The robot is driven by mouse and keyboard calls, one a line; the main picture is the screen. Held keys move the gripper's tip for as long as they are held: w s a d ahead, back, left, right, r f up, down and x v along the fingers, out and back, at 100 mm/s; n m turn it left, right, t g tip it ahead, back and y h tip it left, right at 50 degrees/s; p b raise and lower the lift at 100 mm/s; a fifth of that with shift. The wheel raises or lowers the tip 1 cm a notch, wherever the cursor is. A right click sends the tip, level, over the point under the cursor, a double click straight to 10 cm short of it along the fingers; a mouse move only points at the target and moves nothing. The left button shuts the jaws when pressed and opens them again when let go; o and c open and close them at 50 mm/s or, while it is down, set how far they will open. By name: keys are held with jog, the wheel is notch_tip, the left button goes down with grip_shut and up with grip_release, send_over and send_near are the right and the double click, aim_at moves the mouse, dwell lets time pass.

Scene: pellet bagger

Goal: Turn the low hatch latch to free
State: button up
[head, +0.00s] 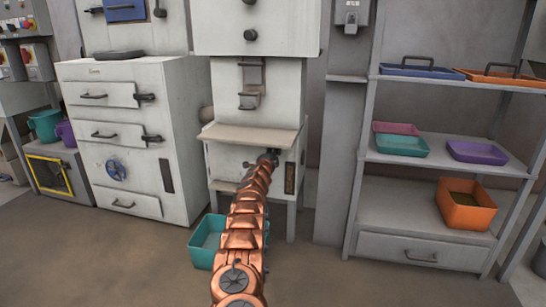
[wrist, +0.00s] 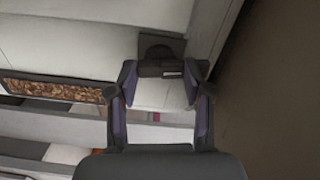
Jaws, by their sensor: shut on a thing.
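The low hatch latch (wrist: 160,68) is a dark handle on a dark round-topped mount, seen in the wrist view on the pale machine front. My gripper (wrist: 160,75) has a finger on each side of it and is shut on it. In the head view my gripper (head: 270,157) reaches the pale lower front of the bagger (head: 222,158), just under its jutting shelf (head: 250,136). There my copper-coloured arm and gripper hide the latch. I cannot tell how far the latch is turned.
A narrow window with brown pellets (wrist: 50,88) lies left of the latch in the wrist view. A teal bin (head: 203,255) stands on the floor left of my arm. A drawer cabinet (head: 180,110) is at left, a tray rack (head: 365,185) at right. The front floor is clear.

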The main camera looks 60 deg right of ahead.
jog(key=shift+m+b, duration=0.3)
jog(key=shift+m, duration=0.7)
jog(key=o, duration=1.2)
jog(key=shift+c, duration=0.2)
jog(key=shift+a, duration=0.1)
jog(key=v, duration=0.7)
jog(key=shift+s, duration=0.15)
